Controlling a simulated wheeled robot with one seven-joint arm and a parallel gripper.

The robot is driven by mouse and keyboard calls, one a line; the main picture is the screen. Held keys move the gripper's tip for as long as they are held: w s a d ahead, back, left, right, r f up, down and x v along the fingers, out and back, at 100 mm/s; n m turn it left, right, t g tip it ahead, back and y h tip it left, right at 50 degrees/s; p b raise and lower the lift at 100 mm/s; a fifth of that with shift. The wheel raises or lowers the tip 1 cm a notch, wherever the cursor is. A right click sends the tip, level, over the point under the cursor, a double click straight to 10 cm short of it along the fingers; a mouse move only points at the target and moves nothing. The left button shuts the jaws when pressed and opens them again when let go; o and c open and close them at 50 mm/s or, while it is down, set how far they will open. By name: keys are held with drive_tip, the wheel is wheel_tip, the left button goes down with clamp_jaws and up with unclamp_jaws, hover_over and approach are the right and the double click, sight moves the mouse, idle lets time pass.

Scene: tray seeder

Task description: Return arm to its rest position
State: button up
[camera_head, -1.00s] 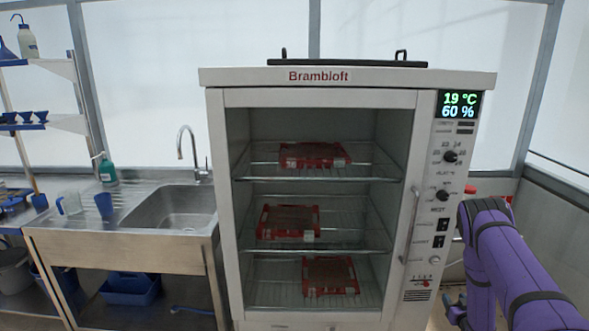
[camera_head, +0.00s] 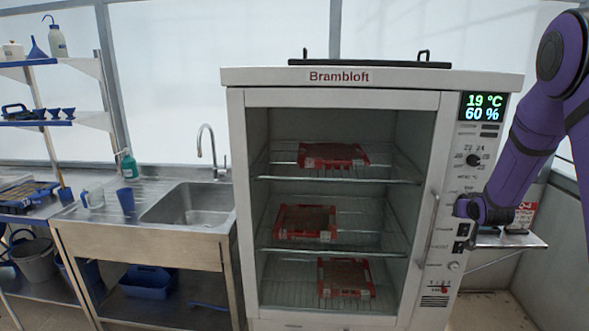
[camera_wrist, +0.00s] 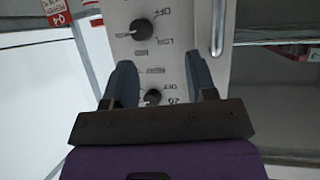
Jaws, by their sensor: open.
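My purple arm (camera_head: 525,150) stands at the right of the head view, in front of the right side of the Brambloft cabinet (camera_head: 375,75). My gripper (camera_head: 462,207) is near the cabinet's control panel, right of the door handle (camera_head: 431,225). In the wrist view my gripper (camera_wrist: 163,85) is open, its two fingers apart with nothing between them. Behind the fingers show the control panel's dark knobs (camera_wrist: 143,29) and part of the door handle (camera_wrist: 217,28). Whether the fingers touch the panel cannot be told.
The cabinet's glass door is closed, with red trays (camera_head: 333,155) on its wire shelves. A steel sink (camera_head: 190,204) and a shelf rack (camera_head: 60,120) stand left. A small wall shelf (camera_head: 510,240) with a red-and-white label (camera_head: 524,215) is right of the cabinet.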

drive_tip(key=s+a+r+g+y, duration=0.1)
drive_tip(key=s+a+r+g, duration=0.1)
drive_tip(key=s+a+r, duration=0.6)
drive_tip(key=s+a+r+g+y, duration=0.1)
drive_tip(key=s+a+r, duration=0.4)
drive_tip(key=s+r, duration=0.55)
drive_tip(key=s+a+r+n+g, duration=0.1)
drive_tip(key=s+a, duration=0.2)
drive_tip(key=s, duration=0.5)
drive_tip(key=s+a+r+n+g+y, duration=0.1)
drive_tip(key=s+a, duration=0.2)
drive_tip(key=s, duration=0.6)
drive_tip(key=s+a+g, duration=0.1)
drive_tip(key=s+a, duration=0.1)
drive_tip(key=s, duration=0.7)
drive_tip(key=shift+a+r+n+g+y, duration=0.3)
drive_tip(key=shift+a+r+n+g, duration=0.1)
